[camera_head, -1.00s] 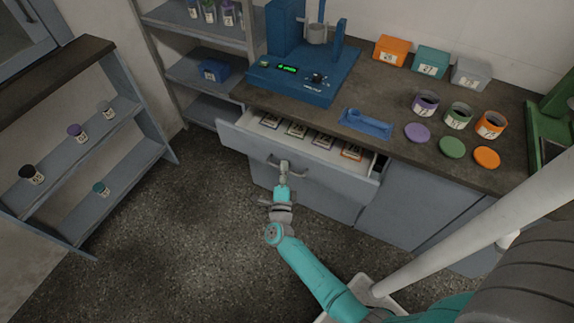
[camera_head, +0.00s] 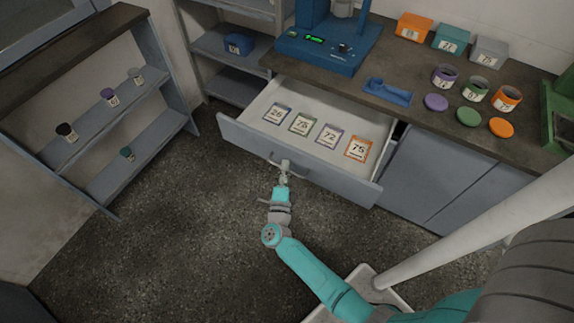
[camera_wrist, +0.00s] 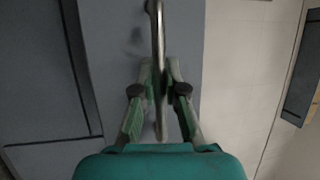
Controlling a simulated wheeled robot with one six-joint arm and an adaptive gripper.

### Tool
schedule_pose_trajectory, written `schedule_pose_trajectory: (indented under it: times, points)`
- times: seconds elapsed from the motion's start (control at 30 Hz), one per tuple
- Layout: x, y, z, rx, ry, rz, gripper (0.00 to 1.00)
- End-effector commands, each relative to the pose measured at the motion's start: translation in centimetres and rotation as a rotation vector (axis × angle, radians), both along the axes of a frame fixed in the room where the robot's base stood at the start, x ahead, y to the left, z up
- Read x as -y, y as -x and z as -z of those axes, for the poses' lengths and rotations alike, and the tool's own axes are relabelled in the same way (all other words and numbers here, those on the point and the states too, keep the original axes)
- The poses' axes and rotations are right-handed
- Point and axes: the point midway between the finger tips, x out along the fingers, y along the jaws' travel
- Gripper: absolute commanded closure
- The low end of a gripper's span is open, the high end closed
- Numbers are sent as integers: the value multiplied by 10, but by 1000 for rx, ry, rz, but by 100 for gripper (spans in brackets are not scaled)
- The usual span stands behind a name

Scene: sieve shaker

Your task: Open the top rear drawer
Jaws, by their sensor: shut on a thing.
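The drawer (camera_head: 335,180) under the counter stands well out from the cabinet, with its grey front facing me. Its bar handle (camera_head: 302,172) runs across the middle of the front; the handle also shows upright in the wrist view (camera_wrist: 155,25). My gripper (camera_head: 285,172) is shut on the handle, with one finger on each side of the bar in the wrist view (camera_wrist: 160,85). Inside the drawer lie several numbered cards in a row, among them an orange-edged card (camera_head: 358,148) marked 75.
A blue machine (camera_head: 327,45), a blue holder (camera_head: 387,92), open jars with loose lids and several boxes stand on the counter (camera_head: 415,115). A shelf unit (camera_head: 135,110) with small jars is at the left. The floor (camera_head: 190,235) before the drawer is clear.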

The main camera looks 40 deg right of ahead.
Motion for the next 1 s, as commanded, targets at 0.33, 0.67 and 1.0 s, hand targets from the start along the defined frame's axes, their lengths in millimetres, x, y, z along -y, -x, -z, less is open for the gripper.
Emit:
schedule_pose_trajectory:
  times: [0.33, 0.67, 1.0]
  points:
    - [-1, 0, 1, -3, -1, -3, 100]
    - [-1, 0, 0, -1, -1, -1, 63]
    - [-20, 16, 5, -2, 2, -5, 63]
